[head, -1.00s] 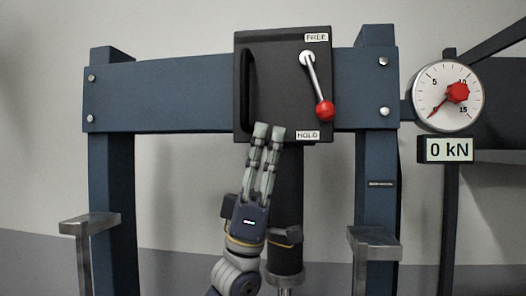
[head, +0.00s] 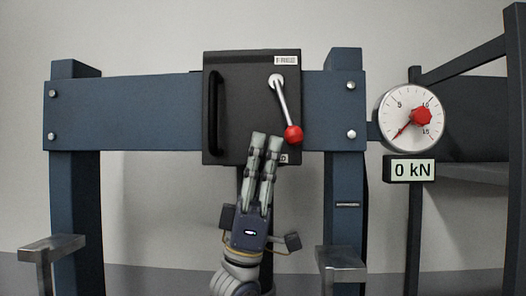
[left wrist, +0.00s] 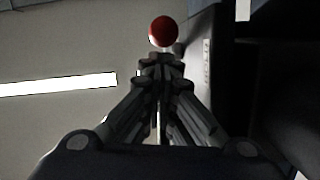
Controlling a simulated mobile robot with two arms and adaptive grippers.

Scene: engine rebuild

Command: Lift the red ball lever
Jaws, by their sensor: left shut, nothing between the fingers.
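The lever's red ball (head: 293,134) hangs at the lower end of a silver rod (head: 283,105) that pivots near the FREE label (head: 286,60) on the black box (head: 235,120). The lever points down and slightly right. My left gripper (head: 267,143) is shut and empty, its fingertips just left of and slightly below the ball, over the lower label, which it mostly hides. In the left wrist view the red ball (left wrist: 163,31) shows just beyond the fingertips (left wrist: 160,62). Whether they touch it I cannot tell. My right gripper is not in view.
The black box sits on a blue press frame (head: 120,112) with a vertical black handle (head: 214,112) on its left. A round gauge (head: 408,117) and a 0 kN display (head: 410,170) are on the right. Metal brackets (head: 52,247) stand below at both sides.

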